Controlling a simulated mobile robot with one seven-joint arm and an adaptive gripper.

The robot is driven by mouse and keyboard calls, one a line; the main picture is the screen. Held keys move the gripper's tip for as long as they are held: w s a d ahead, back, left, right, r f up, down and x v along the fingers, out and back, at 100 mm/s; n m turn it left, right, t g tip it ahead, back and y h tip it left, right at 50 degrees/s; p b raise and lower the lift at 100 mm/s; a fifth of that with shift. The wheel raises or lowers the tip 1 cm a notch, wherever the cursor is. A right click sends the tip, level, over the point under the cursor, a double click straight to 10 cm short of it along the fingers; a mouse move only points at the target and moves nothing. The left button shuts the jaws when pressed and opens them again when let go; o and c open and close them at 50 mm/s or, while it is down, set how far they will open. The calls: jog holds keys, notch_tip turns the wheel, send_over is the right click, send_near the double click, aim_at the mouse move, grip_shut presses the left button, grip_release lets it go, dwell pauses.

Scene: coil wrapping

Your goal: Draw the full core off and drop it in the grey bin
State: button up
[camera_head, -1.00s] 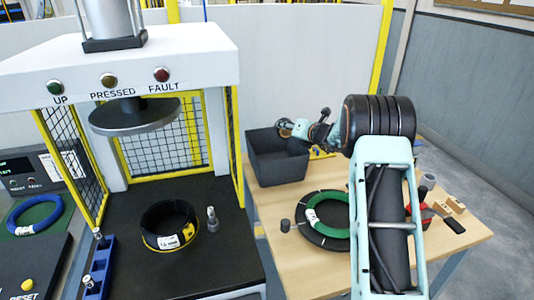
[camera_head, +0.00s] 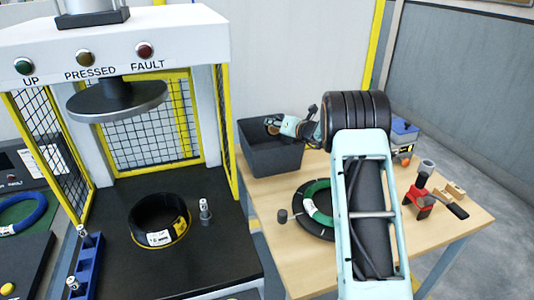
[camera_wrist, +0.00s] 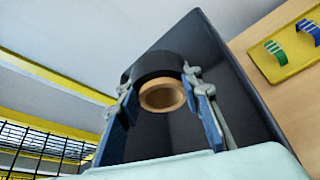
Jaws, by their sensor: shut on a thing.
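My gripper (camera_head: 272,126) is at the grey bin (camera_head: 275,161), over its open top in the head view. In the wrist view my gripper (camera_wrist: 163,108) is shut on a core (camera_wrist: 162,96), a tan tube end with a black body behind it. One finger lies on each side of it. The dark walls of the grey bin (camera_wrist: 205,45) surround the core in the wrist view. I cannot tell how far the core is below the rim. The core is small and partly hidden by the fingers in the head view.
A green coil (camera_head: 318,205) lies on a dark round plate on the wooden table (camera_head: 465,222), partly behind my arm. A red tool (camera_head: 418,203) stands at right. A black coil (camera_head: 158,220) sits on the press bed, left of the bin. A yellow tray (camera_wrist: 285,58) lies beside the bin.

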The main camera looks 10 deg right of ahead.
jog(key=shift+f, duration=0.15)
jog(key=o, duration=1.3)
jog(key=shift+o, duration=0.2)
jog(key=shift+s, duration=0.1)
jog(key=v, duration=1.2)
